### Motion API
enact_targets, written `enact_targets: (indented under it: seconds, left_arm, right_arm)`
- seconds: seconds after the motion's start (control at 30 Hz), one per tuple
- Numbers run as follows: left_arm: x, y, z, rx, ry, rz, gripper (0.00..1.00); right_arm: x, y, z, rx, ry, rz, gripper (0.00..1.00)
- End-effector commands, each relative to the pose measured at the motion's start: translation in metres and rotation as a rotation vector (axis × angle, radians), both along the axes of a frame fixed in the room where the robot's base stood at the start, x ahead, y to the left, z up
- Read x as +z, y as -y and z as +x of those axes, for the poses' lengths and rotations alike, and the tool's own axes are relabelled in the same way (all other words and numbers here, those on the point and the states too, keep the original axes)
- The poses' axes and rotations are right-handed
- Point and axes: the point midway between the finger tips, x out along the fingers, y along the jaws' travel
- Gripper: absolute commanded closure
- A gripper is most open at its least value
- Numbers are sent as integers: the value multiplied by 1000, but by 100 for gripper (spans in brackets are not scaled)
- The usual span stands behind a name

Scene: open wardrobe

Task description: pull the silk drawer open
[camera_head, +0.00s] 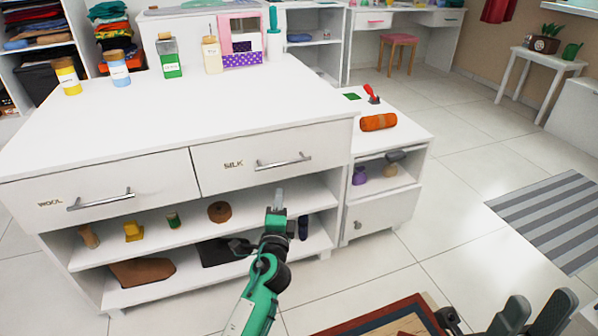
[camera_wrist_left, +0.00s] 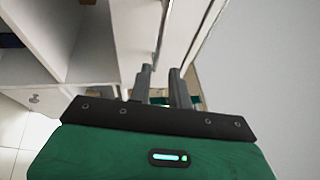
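The silk drawer (camera_head: 222,177) is the right one of two in the white cabinet's top row, with SILK lettered on its front. It is shut, its front level with the wool drawer's. Its silver bar handle (camera_head: 284,162) is clear of any gripper. My left gripper (camera_head: 278,200) is just below the handle, pointing up toward it. In the left wrist view its two fingers (camera_wrist_left: 162,82) are apart, with a gap and nothing clearly held between them. My right gripper (camera_head: 538,312) is at the bottom right edge, far from the drawer, its fingers apart and empty.
The wool drawer (camera_head: 112,192) is shut on the left. Open shelves (camera_head: 190,236) below hold several small items. Bottles and a pink-and-purple box (camera_head: 243,58) stand on the cabinet top (camera_head: 190,108). A lower side cabinet (camera_head: 400,150) adjoins on the right. The tiled floor (camera_head: 440,240) is free there.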

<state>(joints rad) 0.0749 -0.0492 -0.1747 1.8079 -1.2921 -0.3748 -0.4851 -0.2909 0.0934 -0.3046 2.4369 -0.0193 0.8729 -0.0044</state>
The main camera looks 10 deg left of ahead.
Motion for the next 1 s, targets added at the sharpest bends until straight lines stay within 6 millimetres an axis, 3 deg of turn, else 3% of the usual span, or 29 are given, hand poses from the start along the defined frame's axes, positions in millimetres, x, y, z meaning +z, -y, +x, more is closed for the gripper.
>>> enact_targets:
  seconds: [0.17, 0.7, 1.0]
  left_arm:
    - [5, -4, 20, 0, 0, 0, 80]
    - [19, -22, 109, -1, -1, 0, 80]
    - [24, -26, 130, -2, -3, -2, 80]
  right_arm:
    - [1, 0, 0, 0, 0, 0, 64]
    - [0, 0, 0, 0, 25, 1, 64]
    - [4, 0, 1, 1, 38, -1, 64]
